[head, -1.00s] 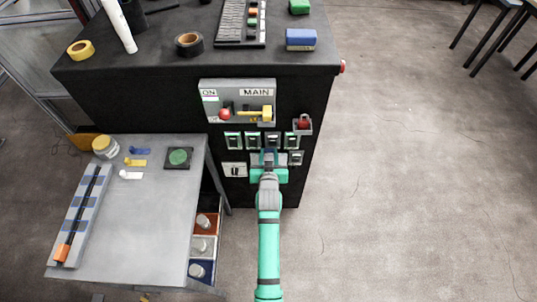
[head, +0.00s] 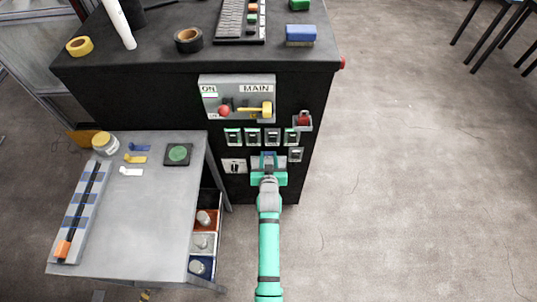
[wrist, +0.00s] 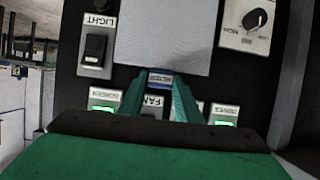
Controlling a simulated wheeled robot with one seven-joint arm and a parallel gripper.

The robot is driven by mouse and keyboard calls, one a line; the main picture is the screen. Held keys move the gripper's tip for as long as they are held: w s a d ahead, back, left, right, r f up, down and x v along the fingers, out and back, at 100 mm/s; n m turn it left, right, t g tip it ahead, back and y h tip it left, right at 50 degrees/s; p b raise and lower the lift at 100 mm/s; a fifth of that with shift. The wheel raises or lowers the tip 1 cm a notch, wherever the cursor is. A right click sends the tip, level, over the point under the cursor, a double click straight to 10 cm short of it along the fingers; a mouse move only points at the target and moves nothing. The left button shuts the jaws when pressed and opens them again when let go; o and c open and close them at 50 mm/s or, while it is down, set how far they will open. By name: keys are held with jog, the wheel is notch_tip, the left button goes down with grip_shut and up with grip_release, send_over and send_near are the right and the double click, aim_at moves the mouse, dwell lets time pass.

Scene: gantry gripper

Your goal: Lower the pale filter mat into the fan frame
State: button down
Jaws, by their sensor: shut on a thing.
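The pale filter mat (wrist: 163,35) is a flat light-grey square in the wrist view, which sees the panel upside down. A small blue tab with lettering (wrist: 161,80) is at its edge, between my green fingertips. My gripper (wrist: 163,84) is shut on that tab, close in front of the black cabinet front. In the head view my gripper (head: 268,167) is low on that front, below a row of switches, and hides most of the mat. A FAN label (wrist: 152,101) shows between my fingers. The fan frame is hidden, so I cannot tell how far the mat sits in it.
Green-lit switches (head: 253,137) are just above my gripper. A dial plate (head: 234,166) is to its left and the light switch (head: 295,155) to its right.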

jog(key=shift+f, duration=0.65)
jog(key=shift+d+f, duration=0.1)
jog(key=shift+f, duration=2.15)
dwell(1.1)
jog(key=shift+f, duration=1.3)
jog(key=c, duration=1.2)
grip_release()
